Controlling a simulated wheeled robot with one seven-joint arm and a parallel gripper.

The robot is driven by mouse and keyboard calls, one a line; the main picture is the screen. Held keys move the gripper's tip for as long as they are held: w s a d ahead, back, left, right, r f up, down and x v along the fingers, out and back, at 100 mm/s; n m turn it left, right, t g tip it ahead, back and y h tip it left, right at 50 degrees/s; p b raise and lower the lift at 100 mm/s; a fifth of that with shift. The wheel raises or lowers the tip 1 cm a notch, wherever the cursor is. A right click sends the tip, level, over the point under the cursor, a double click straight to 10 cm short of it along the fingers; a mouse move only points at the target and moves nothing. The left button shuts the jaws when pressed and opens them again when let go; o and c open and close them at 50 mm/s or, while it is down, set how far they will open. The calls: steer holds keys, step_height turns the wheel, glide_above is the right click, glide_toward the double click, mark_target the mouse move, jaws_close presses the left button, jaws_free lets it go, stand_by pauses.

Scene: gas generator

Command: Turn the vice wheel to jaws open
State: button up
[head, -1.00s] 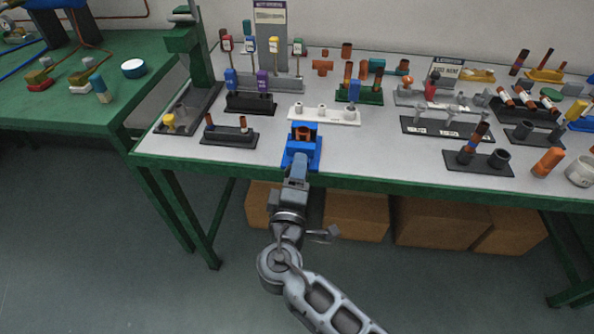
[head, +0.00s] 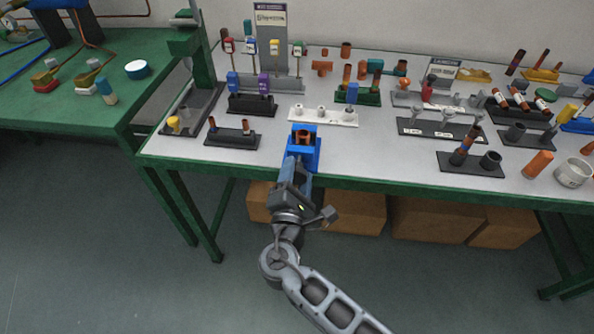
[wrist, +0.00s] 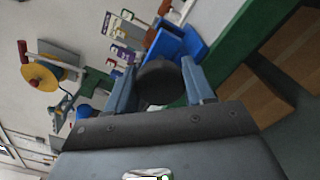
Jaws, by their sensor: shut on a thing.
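The blue vice (head: 303,150) stands at the front edge of the grey-topped bench, with an orange-brown piece (head: 303,135) between its jaws. In the wrist view the blue vice body (wrist: 178,43) shows beyond the fingers. Its dark round wheel (wrist: 160,82) sits between my two fingers. My gripper (head: 295,166) reaches up to the vice's front and is shut on the wheel; it also shows in the wrist view (wrist: 161,88). The wheel is hidden behind my gripper in the head view.
A white rack (head: 323,116) stands just behind the vice, and a dark holder with two pegs (head: 232,138) is to its left. Several racks crowd the right side of the bench. Cardboard boxes (head: 430,220) lie below. The floor in front is clear.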

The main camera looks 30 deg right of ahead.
steer(key=shift+n, duration=0.4)
steer(key=shift+d, duration=0.1)
steer(key=o, duration=1)
steer(key=b+v, duration=0.1)
steer(key=v, duration=0.7)
steer(key=shift+w, duration=0.1)
